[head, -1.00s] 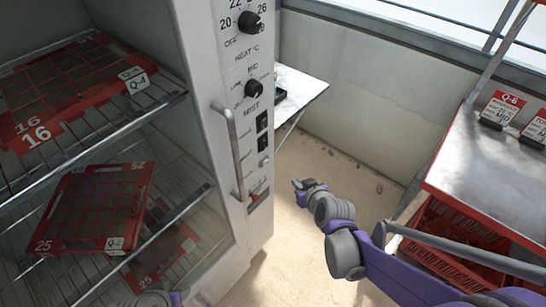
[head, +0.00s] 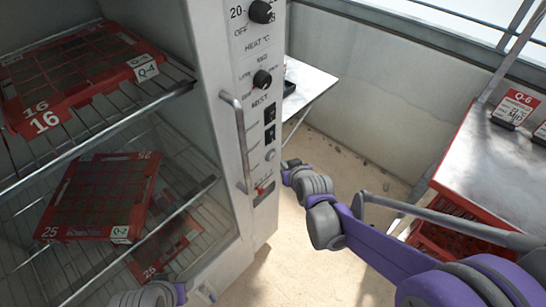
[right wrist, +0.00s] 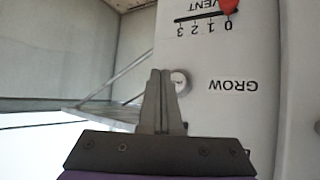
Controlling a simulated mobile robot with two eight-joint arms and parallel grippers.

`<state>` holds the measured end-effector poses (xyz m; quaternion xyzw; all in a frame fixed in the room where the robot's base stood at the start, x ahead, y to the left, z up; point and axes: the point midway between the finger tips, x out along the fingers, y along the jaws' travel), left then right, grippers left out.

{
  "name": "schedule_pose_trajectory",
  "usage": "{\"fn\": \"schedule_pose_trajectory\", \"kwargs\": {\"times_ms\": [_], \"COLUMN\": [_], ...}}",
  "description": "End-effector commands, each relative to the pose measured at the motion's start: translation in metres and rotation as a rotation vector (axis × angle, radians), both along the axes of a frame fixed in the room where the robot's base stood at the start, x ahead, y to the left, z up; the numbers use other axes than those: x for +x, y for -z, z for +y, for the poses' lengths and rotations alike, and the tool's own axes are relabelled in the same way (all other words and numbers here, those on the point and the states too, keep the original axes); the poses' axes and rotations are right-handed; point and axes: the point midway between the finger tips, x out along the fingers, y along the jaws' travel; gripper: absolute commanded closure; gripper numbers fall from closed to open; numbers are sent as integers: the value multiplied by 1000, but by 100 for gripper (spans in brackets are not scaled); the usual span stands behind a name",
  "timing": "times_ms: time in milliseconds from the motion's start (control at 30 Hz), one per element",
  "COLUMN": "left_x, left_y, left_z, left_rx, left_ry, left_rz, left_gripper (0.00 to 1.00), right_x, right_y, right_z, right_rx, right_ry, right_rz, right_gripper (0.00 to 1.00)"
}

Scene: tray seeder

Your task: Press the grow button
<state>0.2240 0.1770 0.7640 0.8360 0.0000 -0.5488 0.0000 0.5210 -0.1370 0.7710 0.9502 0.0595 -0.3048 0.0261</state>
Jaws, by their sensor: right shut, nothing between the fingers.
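The grow button is a small round silver knob (right wrist: 180,82) beside the upside-down word GROW in the right wrist view. In the head view it shows as a small round button (head: 270,155) low on the cabinet's control panel. My right gripper (right wrist: 160,73) is shut and empty. Its fingertips are just left of the button in the right wrist view, overlapping its edge; I cannot tell whether they touch. In the head view the right gripper (head: 287,164) is close beside the panel. Part of my left arm shows at the bottom; its gripper is not visible.
A red vent slider (head: 263,190) sits below the button, with switches and two black knobs (head: 262,79) above. A vertical door handle (head: 238,140) stands left of the panel. Red seed trays (head: 103,195) lie on the cabinet shelves. A metal table (head: 490,180) stands at right.

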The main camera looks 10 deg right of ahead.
Motion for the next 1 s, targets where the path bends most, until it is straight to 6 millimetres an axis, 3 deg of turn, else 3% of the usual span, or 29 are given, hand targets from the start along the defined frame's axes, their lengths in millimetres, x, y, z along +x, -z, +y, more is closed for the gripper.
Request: {"fn": "schedule_pose_trajectory", "kwargs": {"times_ms": [267, 1000], "left_x": [0, 0], "left_y": [1, 1], "left_z": [0, 0], "left_rx": [0, 0], "left_ry": [0, 0], "left_rz": [0, 0], "left_gripper": [54, 54], "right_x": [13, 13], "right_y": [0, 0], "right_z": [10, 10], "right_rx": [0, 1], "right_ry": [-2, -1], "right_rz": [0, 0], "right_gripper": [100, 100]}}
